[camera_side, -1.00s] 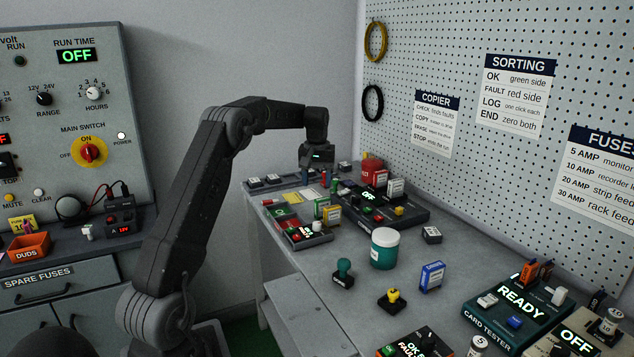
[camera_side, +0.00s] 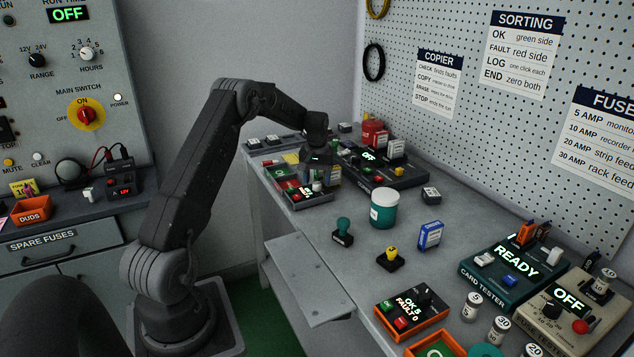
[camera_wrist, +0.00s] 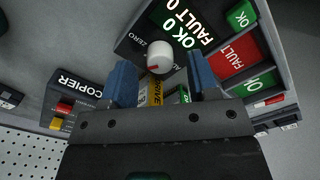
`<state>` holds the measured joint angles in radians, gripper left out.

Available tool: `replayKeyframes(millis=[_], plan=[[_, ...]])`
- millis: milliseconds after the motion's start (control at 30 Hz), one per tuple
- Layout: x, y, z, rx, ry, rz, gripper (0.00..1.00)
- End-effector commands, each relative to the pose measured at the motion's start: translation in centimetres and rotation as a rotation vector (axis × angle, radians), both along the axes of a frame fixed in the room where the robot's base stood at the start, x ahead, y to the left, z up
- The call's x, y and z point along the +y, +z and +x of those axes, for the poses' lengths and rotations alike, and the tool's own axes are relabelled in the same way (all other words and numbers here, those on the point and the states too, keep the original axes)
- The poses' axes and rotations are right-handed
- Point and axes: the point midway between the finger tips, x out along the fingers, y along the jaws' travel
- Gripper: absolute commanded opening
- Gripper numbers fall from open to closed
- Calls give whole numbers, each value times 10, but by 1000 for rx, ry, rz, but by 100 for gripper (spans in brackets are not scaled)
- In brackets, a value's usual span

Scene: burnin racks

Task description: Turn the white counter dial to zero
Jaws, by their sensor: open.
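The white counter dial (camera_wrist: 159,56) is a round white knob with a red mark. It sits on a dark counter box (camera_wrist: 128,44) beside the word ZERO and a display reading OK 0, FAULT 0. The red mark points down in the wrist view, away from the ZERO label at upper left. My gripper (camera_wrist: 160,68) has its two blue fingers apart, one on each side of the dial in the picture. I see no contact. In the side view my gripper (camera_side: 318,160) is over the far side of the counter box (camera_side: 310,198).
A yellow block (camera_wrist: 155,92) shows between the fingers. Green OK and red FAULT pieces (camera_wrist: 234,54) lie right of the dial. The copier (camera_side: 395,178) stands close behind, with a red container (camera_side: 374,133). A teal jar (camera_side: 384,210) stands nearer on the bench.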

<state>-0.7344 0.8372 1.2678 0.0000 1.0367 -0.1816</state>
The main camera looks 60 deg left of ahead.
Motion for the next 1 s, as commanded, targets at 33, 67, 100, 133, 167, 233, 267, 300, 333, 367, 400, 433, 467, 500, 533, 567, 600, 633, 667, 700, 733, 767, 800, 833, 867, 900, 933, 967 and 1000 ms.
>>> replayKeyframes(millis=[33, 67, 100, 133, 167, 233, 267, 300, 333, 367, 400, 433, 467, 500, 533, 567, 600, 633, 667, 700, 733, 767, 800, 833, 867, 900, 933, 967, 1000], plan=[[0, -6, 0, 1, 0, -2, 54], [0, -8, 0, 1, 0, -2, 54], [0, -10, 0, 1, 0, -2, 54], [0, -11, 0, 1, 0, -2, 54], [0, -12, 0, 1, 0, -1, 54], [0, -13, 0, 0, 0, 0, 54], [0, -14, 0, 0, 0, 0, 54], [0, -14, 0, 0, 0, 0, 54], [0, -14, 0, 0, 0, 0, 54], [0, -14, 0, 0, 0, 0, 54], [0, -14, 0, 0, 0, 0, 54], [0, -14, 0, 0, 0, 0, 54], [0, -13, 0, 0, 0, 0, 53], [0, -13, 0, 0, 0, 0, 50], [0, -13, 0, 0, 0, 0, 47], [0, -13, 0, 0, 0, 0, 44], [0, -13, 0, 0, 0, 0, 40], [0, -13, 0, 0, 0, 0, 37], [0, -13, 0, 0, 0, 0, 34], [0, -13, 0, 0, 0, 0, 30], [0, -13, 0, 0, 0, 0, 28], [0, -13, 0, 0, 0, 0, 25], [0, -13, 0, 0, 0, 0, 21], [0, -13, 0, 0, 0, 0, 18], [0, -13, 0, 0, 0, 0, 15], [0, -13, 0, 0, 0, 0, 11], [0, -13, 0, 0, 0, 0, 8], [0, -13, 0, 0, 0, 0, 6], [0, -13, 0, 0, 1, 0, 5]])
